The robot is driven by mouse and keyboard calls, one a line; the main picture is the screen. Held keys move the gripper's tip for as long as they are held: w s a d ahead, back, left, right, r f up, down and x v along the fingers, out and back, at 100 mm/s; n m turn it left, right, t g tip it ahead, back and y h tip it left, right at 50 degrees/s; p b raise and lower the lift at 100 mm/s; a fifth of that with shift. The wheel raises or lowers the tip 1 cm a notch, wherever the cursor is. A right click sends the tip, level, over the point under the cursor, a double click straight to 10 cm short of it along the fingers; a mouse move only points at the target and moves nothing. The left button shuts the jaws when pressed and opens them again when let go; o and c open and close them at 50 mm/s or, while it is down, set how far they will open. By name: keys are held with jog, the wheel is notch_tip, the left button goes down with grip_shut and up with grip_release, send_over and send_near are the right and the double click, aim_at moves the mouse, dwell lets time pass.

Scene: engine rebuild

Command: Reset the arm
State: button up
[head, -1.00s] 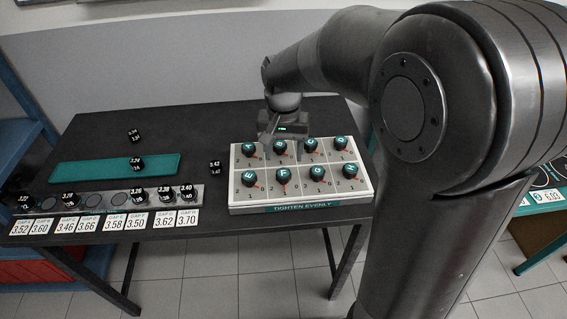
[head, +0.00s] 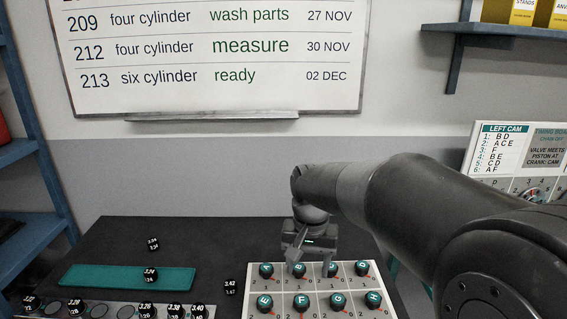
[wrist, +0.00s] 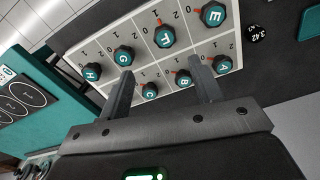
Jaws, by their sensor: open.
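My gripper (head: 299,256) is over the back row of the white knob panel (head: 337,312), near knob B (head: 298,269). In the wrist view, my gripper (wrist: 162,74) is open, its two fingers apart with nothing held between them. Teal-topped knobs A (wrist: 221,64), B (wrist: 183,78) and C (wrist: 148,90) show around the fingertips. Knobs E (wrist: 213,14), F (wrist: 163,36), G (wrist: 124,56) and H (wrist: 92,72) lie beyond. Knob D is hidden in the wrist view. I cannot tell the exact height of the fingers above the panel.
A dark table (head: 200,235) carries a teal mat (head: 110,278), loose black numbered pieces (head: 153,243) and a rack row at the front left. A whiteboard (head: 220,60) hangs behind. A blue shelf (head: 490,28) and a cam chart (head: 503,145) are at the right.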

jog(key=s+d+r+n+t, duration=0.1)
jog(key=s+d, duration=0.3)
jog(key=s, duration=0.5)
jog(key=s+d+r+n+t, duration=0.1)
jog(key=s+d+r+t, duration=0.2)
jog(key=s, duration=0.5)
jog(key=shift+s+d+t, duration=0.35)
jog(key=shift+d+t, duration=0.25)
jog(key=shift+d, duration=0.2)
jog(key=shift+r, duration=0.1)
dwell(1.3)
